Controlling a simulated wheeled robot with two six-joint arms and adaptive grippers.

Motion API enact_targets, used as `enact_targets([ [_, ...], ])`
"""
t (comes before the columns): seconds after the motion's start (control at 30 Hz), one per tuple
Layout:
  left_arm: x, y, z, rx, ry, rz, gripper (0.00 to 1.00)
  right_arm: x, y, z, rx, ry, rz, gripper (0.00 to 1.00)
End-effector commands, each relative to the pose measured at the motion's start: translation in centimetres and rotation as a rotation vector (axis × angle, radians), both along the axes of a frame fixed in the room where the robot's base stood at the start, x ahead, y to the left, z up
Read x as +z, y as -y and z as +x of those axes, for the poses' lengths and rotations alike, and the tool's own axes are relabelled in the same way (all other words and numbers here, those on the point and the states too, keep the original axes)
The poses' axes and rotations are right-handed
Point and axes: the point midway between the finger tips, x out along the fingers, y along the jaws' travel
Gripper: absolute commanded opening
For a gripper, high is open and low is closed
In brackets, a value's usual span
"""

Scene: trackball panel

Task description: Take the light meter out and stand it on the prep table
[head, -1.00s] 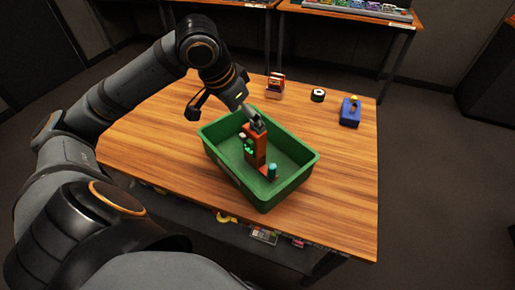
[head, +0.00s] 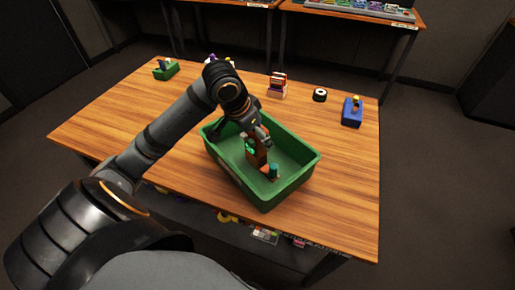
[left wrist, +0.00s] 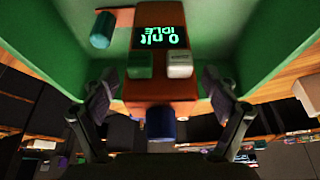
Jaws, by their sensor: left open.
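The light meter (head: 257,158) is an orange upright body inside the green bin (head: 302,171). In the left wrist view the meter (left wrist: 165,88) shows a lit green display, a green and a white button, and a blue knob at its near end. A teal cylinder (head: 273,171) stands on its orange foot; it also shows in the left wrist view (left wrist: 103,30). My left gripper (left wrist: 160,84) is open, with one finger on each side of the meter's body and gaps visible. In the head view my arm partly hides the meter's top. My right gripper is out of view.
The bin stands on a wooden table (head: 345,190). Along the back are a green item (head: 166,70), a red-and-white stack (head: 278,86), a black-and-white roll (head: 320,95) and a blue box (head: 352,113). The table's right and left parts have bare room.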

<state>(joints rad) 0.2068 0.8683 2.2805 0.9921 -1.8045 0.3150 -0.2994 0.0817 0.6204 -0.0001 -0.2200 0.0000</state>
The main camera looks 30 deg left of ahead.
Motion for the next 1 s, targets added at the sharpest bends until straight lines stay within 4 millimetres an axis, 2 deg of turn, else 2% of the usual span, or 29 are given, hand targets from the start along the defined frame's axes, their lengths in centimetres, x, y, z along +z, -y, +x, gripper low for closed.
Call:
enact_targets([
  [0.07, 0.02, -0.01, 0.0, 0.0, 0.0, 0.0, 0.87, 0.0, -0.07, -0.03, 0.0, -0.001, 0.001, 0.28],
  [0.6, 0.06, -0.01, 0.0, 0.0, 0.0, 0.001, 0.13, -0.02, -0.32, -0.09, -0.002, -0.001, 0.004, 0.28],
  [0.7, 0.09, -0.01, 0.01, 0.0, 0.001, 0.001, 0.02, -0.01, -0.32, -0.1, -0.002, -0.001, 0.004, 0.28],
  [1.0, 0.5, -0.01, 0.04, 0.0, 0.002, 0.0, 0.02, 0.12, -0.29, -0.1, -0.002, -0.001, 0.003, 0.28],
])
